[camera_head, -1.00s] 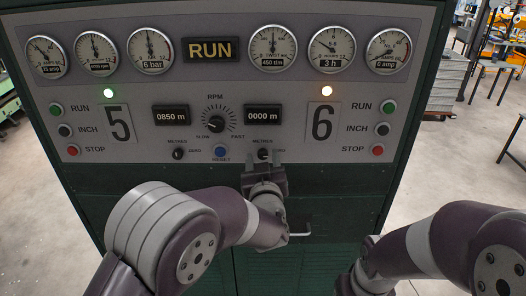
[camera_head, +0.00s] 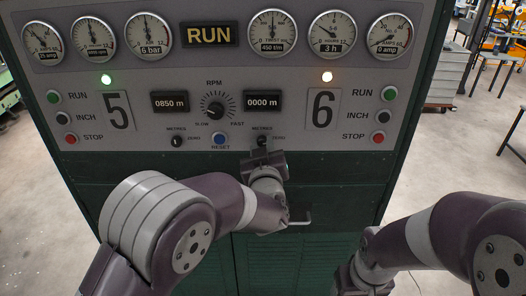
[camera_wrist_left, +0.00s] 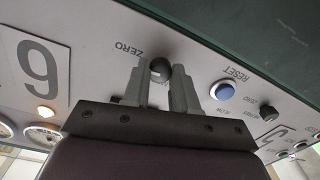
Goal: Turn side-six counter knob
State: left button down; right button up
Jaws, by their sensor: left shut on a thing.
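The side-six counter knob (camera_head: 262,141) is a small black knob on the grey panel, below the 0000 m counter (camera_head: 263,100). In the left wrist view the dark round knob (camera_wrist_left: 160,68) sits between the two grey fingers, next to the ZERO label. My left gripper (camera_head: 262,150) reaches up to it from below and is shut on it. The fingers hide part of the knob, and I cannot tell which way it points. My right arm comes in at the lower right; its gripper is out of the picture.
A blue reset button (camera_head: 219,140) and the side-five counter knob (camera_head: 177,141) lie left of the held knob. The RPM dial (camera_head: 215,106) is above. A metal handle (camera_head: 299,220) sticks out of the green cabinet (camera_head: 340,185) below.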

pick_arm(q)
jog(key=n+b, duration=0.3)
jog(key=b, duration=0.1)
jog(key=n+b, duration=0.4)
jog(key=b, duration=0.1)
jog(key=n+b, duration=0.3)
jog(key=b, duration=0.1)
jog(key=shift+f, duration=0.25)
jog(key=n+b, duration=0.3)
jog(key=shift+n, duration=0.3)
jog(key=shift+a+r+n+h+b, duration=0.15)
jog(key=shift+n+h+b, duration=0.15)
jog(key=shift+n+b, duration=0.9)
jog(key=shift+n, duration=0.3)
jog(key=c, duration=0.9)
grip_release()
jog(key=s, duration=0.4)
jog(key=s+b, duration=0.1)
jog(key=s, duration=0.3)
jog(key=s+b, duration=0.1)
jog(key=s, duration=0.3)
jog(key=shift+s+r, duration=0.3)
jog(key=shift+s, duration=0.05)
